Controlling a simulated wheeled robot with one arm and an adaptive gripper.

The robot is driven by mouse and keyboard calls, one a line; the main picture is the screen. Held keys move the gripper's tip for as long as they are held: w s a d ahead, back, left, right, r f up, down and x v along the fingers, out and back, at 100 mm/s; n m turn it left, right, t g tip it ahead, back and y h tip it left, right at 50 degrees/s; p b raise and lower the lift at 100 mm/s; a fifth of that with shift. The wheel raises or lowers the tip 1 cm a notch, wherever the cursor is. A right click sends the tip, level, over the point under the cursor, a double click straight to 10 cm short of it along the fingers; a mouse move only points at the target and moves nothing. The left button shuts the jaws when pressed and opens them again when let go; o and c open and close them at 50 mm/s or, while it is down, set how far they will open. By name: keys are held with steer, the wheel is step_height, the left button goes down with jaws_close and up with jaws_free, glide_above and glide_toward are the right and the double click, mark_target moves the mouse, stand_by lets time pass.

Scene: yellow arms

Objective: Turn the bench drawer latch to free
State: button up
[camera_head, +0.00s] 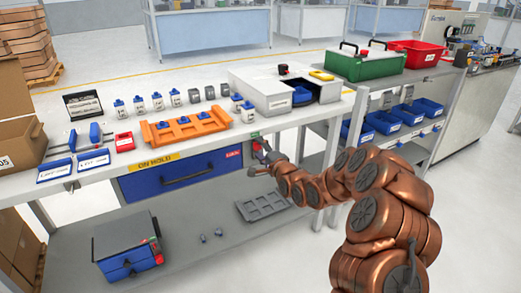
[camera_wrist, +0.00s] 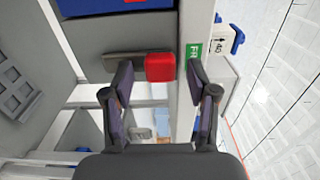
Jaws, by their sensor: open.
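The blue bench drawer (camera_head: 185,172) is closed under the workbench top. The latch shows in the wrist view as a dark bar (camera_wrist: 122,60) with a red block (camera_wrist: 160,67) at its right end. The bar lies level in that view, just below the blue drawer front (camera_wrist: 115,5). A green label (camera_wrist: 193,50), partly hidden, is on the post right of the red block. My gripper (camera_wrist: 161,72) is open, one finger on each side of the red block; contact cannot be told. In the head view my gripper (camera_head: 262,160) is at the drawer's right end, largely covering the latch.
The bench top (camera_head: 95,176) is just above my gripper, with an orange rack (camera_head: 185,128) and small parts on it. A bench post (camera_wrist: 190,110) stands close to my right finger. A grey tray (camera_head: 262,204) and a toolbox (camera_head: 127,245) are on the lower shelf.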

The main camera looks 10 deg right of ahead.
steer(key=v, duration=1.1)
steer(key=shift+s+d, duration=0.15)
steer(key=shift+s, duration=0.25)
steer(key=s+d+f+n+g+h, duration=0.1)
steer(key=s+f+n+g+h, duration=0.2)
steer(key=s+n+g, duration=0.5)
steer(key=s+d+f+n+g+h, duration=0.2)
steer(key=s+g, duration=0.1)
steer(key=s, duration=0.9)
steer(key=s+d+r+n+g+h, duration=0.1)
steer(key=s+r+n+g, duration=0.2)
steer(key=s, duration=1.2)
steer(key=s+d+r+n+g+h, duration=0.1)
steer(key=s+r+g, duration=0.35)
steer(key=s, duration=1.15)
step_height(320, 180, up, 17)
steer(key=w+p, duration=0.1)
steer(key=p, duration=1.5)
steer(key=shift+f+p, duration=0.2)
steer(key=shift+p, duration=0.15)
